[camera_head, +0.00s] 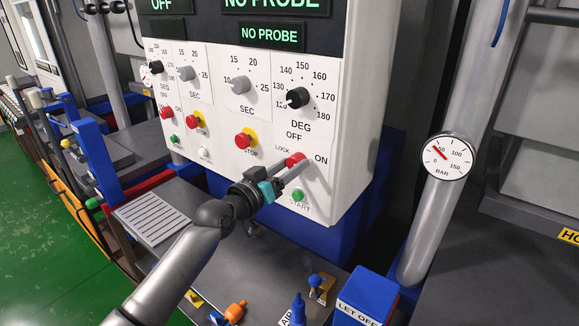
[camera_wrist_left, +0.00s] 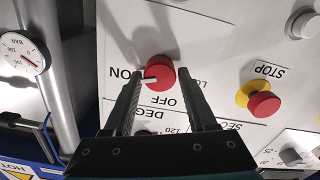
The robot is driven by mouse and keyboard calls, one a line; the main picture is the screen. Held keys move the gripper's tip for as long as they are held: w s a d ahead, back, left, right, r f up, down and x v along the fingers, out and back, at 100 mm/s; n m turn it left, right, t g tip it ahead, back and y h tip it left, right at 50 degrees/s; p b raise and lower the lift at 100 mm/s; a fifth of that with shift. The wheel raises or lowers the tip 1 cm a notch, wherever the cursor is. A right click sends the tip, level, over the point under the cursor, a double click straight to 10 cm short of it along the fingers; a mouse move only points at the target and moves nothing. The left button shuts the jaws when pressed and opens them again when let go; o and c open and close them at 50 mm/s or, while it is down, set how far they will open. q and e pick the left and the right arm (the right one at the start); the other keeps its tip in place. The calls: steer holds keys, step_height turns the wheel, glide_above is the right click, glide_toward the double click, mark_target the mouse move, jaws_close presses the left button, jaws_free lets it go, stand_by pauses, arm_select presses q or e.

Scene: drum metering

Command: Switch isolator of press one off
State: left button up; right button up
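The isolator is a red round knob (camera_head: 295,159) low on the white panel, with OFF above it, LOCK to its left and ON to its right. In the left wrist view the red knob (camera_wrist_left: 162,70) shows a white mark on its side toward ON. My left gripper (camera_head: 290,174) reaches the knob from below left in the head view. In the left wrist view its two dark fingers (camera_wrist_left: 155,75) are apart, one on each side of the knob. Whether they touch it I cannot tell. My right gripper is out of view.
A red stop button on yellow (camera_head: 243,141) and a green start button (camera_head: 297,195) sit close by. A black temperature dial (camera_head: 297,97) is above. A pressure gauge (camera_head: 448,157) on a grey column stands right. A blue LET OFF box (camera_head: 366,294) is below.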

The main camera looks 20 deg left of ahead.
arm_select(q)
jaws_close()
steer(key=shift+n, duration=0.3)
steer(key=n+p, duration=0.1)
steer(key=n, duration=0.2)
steer(key=shift+n, duration=0.4)
steer(key=n+p, duration=0.1)
steer(key=n, duration=0.3)
steer(key=shift+a+n+p, duration=0.1)
steer(key=shift+n+p, duration=0.2)
steer(key=n+p, duration=0.1)
steer(key=n, duration=0.3)
steer(key=n+p, duration=0.1)
steer(key=n, duration=0.3)
steer(key=shift+f+n, duration=0.1)
steer(key=shift+n, duration=0.2)
